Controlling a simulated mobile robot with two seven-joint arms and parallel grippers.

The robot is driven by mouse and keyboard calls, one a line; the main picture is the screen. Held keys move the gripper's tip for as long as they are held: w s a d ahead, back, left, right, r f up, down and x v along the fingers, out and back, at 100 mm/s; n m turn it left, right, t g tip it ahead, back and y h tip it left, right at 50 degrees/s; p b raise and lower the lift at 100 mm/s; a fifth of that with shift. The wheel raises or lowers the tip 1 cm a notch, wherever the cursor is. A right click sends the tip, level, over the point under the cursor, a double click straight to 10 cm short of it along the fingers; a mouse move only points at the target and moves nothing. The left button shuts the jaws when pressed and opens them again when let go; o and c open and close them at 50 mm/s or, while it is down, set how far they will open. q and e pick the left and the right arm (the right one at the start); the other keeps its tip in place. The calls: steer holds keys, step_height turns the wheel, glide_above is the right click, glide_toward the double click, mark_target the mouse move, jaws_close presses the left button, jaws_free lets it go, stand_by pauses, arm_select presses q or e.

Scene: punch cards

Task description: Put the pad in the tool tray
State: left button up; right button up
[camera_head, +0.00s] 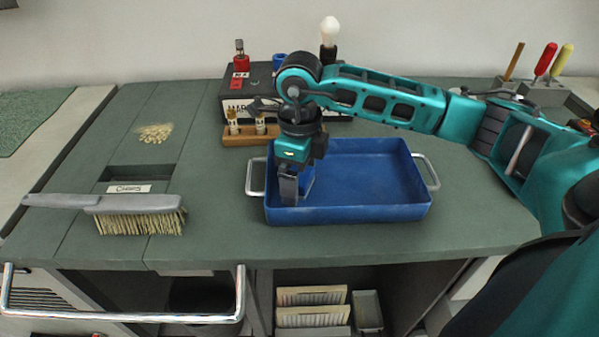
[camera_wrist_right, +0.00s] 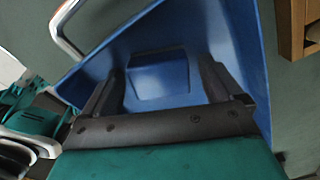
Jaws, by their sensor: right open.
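The tool tray (camera_head: 372,212) is a blue, open, shallow tray with a metal handle at each end, on the green-grey worktop. My right gripper (camera_head: 289,186) points down into its left front part. The gripper is open. A blue block, which looks like the pad (camera_wrist_right: 160,78), is between its two fingers in the right wrist view, inside the tray. A blue patch of it (camera_head: 308,182) shows just right of the fingers in the head view. I cannot tell whether the fingers touch it. My left gripper is not in view.
A grey brush (camera_head: 138,212) lies at the left, by a labelled slot (camera_head: 142,178) and scattered chips (camera_head: 154,133). A wooden holder (camera_head: 240,136) stands behind the tray, before a dark box (camera_head: 233,97) with a bulb. Screwdrivers (camera_head: 546,60) stand at the back right.

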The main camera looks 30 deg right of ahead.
mark_target(299, 174)
step_height(299, 174, up, 12)
steer(key=shift+r, duration=0.15)
stand_by(0.7)
